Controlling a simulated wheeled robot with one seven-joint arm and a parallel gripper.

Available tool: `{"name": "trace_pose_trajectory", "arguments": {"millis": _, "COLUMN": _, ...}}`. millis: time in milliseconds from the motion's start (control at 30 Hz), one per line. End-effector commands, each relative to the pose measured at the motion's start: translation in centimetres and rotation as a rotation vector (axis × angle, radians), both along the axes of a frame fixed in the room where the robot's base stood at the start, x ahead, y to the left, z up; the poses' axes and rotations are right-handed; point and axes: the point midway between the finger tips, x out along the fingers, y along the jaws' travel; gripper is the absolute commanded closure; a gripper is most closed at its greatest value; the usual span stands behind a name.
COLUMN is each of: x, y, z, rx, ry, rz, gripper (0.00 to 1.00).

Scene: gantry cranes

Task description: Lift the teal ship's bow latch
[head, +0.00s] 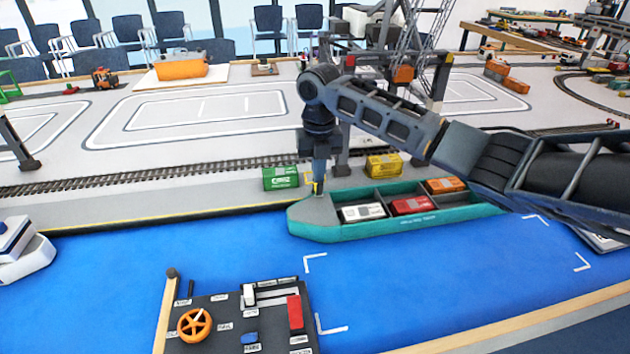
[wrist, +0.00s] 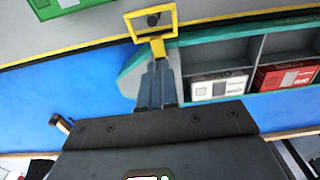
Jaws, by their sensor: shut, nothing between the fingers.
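The teal ship (head: 330,232) lies against the quay with its pointed bow at the left; it also shows in the wrist view (wrist: 132,85). The yellow bow latch (wrist: 157,47) is a bar ending in a square loop. The loop lies around a dark post (wrist: 153,20) on the quay side. In the head view a bit of yellow latch (head: 310,178) shows beside my fingers. My gripper (head: 318,190) is shut and empty, pointing down over the bow. In the wrist view my fingertips (wrist: 157,64) are right at the latch bar; I cannot tell if they touch it.
White (head: 363,211), red (head: 411,205) and orange (head: 446,185) containers sit in the ship's compartments. A green container (head: 281,178) and a yellow container (head: 384,165) stand on the quay near my gripper. A control panel (head: 235,325) stands in front. Blue water between is clear.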

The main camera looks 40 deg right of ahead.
Motion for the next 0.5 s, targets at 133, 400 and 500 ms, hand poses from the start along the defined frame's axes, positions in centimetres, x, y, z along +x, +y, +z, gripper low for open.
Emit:
{"name": "trace_pose_trajectory", "arguments": {"millis": 133, "x": -0.19, "y": 0.11, "z": -0.03, "rx": 0.000, "ry": 0.000, "rz": -0.001, "gripper": 1.00}}
{"name": "trace_pose_trajectory", "arguments": {"millis": 400, "x": -0.76, "y": 0.51, "z": -0.51, "rx": 0.000, "ry": 0.000, "rz": 0.000, "gripper": 1.00}}
{"name": "trace_pose_trajectory", "arguments": {"millis": 500, "x": -1.02, "y": 0.67, "z": -0.73, "rx": 0.000, "ry": 0.000, "rz": -0.001, "gripper": 1.00}}
